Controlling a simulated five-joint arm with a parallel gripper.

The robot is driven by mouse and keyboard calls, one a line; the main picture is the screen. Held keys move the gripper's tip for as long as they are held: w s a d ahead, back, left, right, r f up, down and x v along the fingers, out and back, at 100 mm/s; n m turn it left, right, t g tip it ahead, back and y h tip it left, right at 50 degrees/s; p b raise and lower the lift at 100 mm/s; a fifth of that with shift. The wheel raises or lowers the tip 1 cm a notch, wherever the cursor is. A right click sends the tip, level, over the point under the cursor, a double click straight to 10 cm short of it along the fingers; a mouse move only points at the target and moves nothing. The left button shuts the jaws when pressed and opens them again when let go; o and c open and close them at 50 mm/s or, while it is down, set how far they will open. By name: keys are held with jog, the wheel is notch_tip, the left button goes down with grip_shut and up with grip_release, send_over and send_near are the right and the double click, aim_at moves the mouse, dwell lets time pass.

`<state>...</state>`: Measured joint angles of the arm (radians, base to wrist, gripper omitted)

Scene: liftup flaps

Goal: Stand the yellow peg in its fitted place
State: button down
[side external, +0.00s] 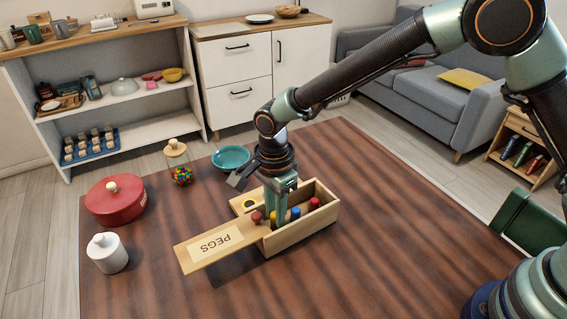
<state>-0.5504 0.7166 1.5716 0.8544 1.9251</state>
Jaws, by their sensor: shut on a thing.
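My gripper (276,222) points straight down into the open wooden box (288,241). It is shut on the yellow peg (283,217), and its fingers hide most of the peg. A blue peg (295,213) and a red peg (315,204) stand in the box to the right of my fingers. Behind the box's left end, a pale wooden block (238,206) carries a yellow ring around a dark opening (250,204). The opening looks empty.
The box's lid marked PEGS (215,243) sticks out to the left, with a red knob (257,217) near its inner end. A teal bowl (231,157), candy jar (179,168), red pot (115,203) and white jar (107,254) stand left and behind. The front right tabletop (390,235) is clear.

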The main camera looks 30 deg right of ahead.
jog(key=shift+f, duration=0.8)
jog(key=shift+f, duration=0.1)
jog(key=c, duration=1)
grip_release()
notch_tip(320, 180, up, 12)
jog(key=s+d+r+n+t, duration=0.25)
jog(key=d+r+n, duration=0.55)
jog(key=d, duration=0.5)
jog(key=s+d+r+n+t, duration=0.2)
jog(key=s+d+n+t, duration=0.1)
jog(key=s+d+n, duration=0.4)
jog(key=shift+s+d+n, duration=0.4)
jog(key=shift+s+d, duration=0.65)
jog(key=shift+d, duration=1.25)
